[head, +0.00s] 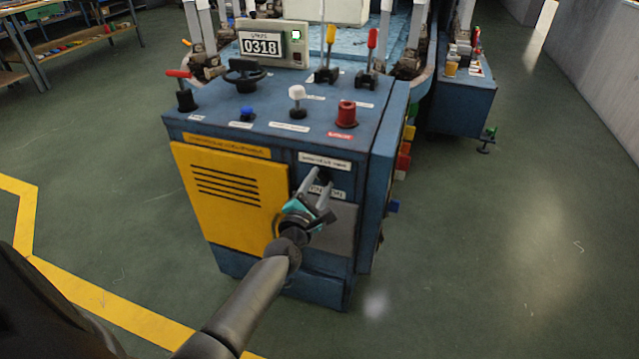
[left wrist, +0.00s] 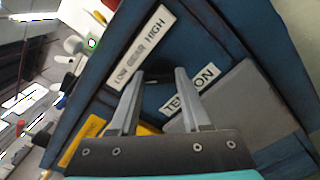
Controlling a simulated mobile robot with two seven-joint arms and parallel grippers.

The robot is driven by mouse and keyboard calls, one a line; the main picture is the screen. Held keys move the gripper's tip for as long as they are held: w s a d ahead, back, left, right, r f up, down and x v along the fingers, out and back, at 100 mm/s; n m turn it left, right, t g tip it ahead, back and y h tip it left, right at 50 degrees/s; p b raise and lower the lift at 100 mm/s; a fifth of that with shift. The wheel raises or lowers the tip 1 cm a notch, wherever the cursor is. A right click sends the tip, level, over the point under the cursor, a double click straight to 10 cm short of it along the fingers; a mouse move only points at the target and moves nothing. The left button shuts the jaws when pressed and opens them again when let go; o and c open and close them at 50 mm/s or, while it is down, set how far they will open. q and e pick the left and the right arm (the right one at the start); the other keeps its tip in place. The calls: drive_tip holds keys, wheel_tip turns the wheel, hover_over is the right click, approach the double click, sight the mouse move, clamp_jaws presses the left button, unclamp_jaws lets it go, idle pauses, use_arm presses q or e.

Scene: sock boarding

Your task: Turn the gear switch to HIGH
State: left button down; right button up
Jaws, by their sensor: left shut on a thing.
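The gear switch (head: 322,174) is a small dark knob on the front panel of the blue machine, below a white label (head: 325,161). In the left wrist view the label (left wrist: 140,46) reads LOW GEAR HIGH. My left gripper (head: 317,186) reaches up to the panel, its grey fingers on either side of the switch and shut on it. In the left wrist view the fingertips (left wrist: 162,75) stand at the dark switch (left wrist: 153,86), mostly hidden between them. Which way the switch points I cannot tell. My right gripper is not in view.
A TENSION label (left wrist: 190,91) sits just below the switch. The blue machine (head: 215,125) carries levers, a black handwheel (head: 245,75), a red knob (head: 346,113) and a counter showing 0318 (head: 262,43). A yellow vented panel (head: 230,200) is left. Green floor (head: 500,230) is clear right.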

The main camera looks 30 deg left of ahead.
use_arm(q)
drive_tip(key=shift+m, duration=0.4)
drive_tip(key=shift+m+p, duration=0.35)
drive_tip(key=shift+m, duration=0.75)
drive_tip(key=shift+m+p, duration=0.4)
drive_tip(key=shift+m, duration=0.5)
drive_tip(key=m+p, duration=0.1)
drive_tip(key=m, duration=0.3)
drive_tip(key=shift+p, duration=0.35)
drive_tip(key=m+p, duration=0.1)
drive_tip(key=m, duration=0.4)
drive_tip(key=shift+p, duration=0.3)
drive_tip(key=shift+f+m+p, duration=0.1)
drive_tip(key=shift+m+p, duration=0.55)
drive_tip(key=shift+m, duration=1.45)
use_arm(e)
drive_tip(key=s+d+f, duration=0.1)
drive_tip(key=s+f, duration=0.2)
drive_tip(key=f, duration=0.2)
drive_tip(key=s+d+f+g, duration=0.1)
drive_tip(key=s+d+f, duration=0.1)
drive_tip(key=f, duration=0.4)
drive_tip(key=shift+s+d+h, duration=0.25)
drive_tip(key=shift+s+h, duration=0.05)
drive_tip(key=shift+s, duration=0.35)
